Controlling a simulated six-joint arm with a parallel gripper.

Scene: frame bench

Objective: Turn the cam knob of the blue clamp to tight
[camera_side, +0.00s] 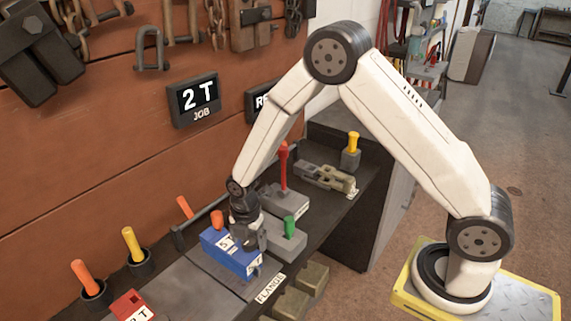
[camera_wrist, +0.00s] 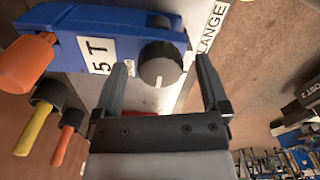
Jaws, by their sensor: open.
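The blue clamp (camera_side: 222,257) sits on a grey plate on the bench in the side view, with a white "5 T" label. In the wrist view the blue clamp (camera_wrist: 60,45) spans the upper left, with an orange handle (camera_wrist: 25,65) by its left end. Its round dark grey cam knob (camera_wrist: 160,62) has a short white mark pointing toward the bottom of the picture. My gripper (camera_wrist: 163,64) is open, with one finger on each side of the knob in the picture and visible gaps. I cannot tell the depth. In the side view my gripper (camera_side: 246,236) hides the knob.
A red lever (camera_side: 283,165) stands behind. Orange and yellow handles (camera_side: 132,243) and a red block (camera_side: 131,306) are at left. A sign (camera_side: 194,99) reads "2 T JOB". A "FLANGE" label (camera_side: 270,288) lies in front.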

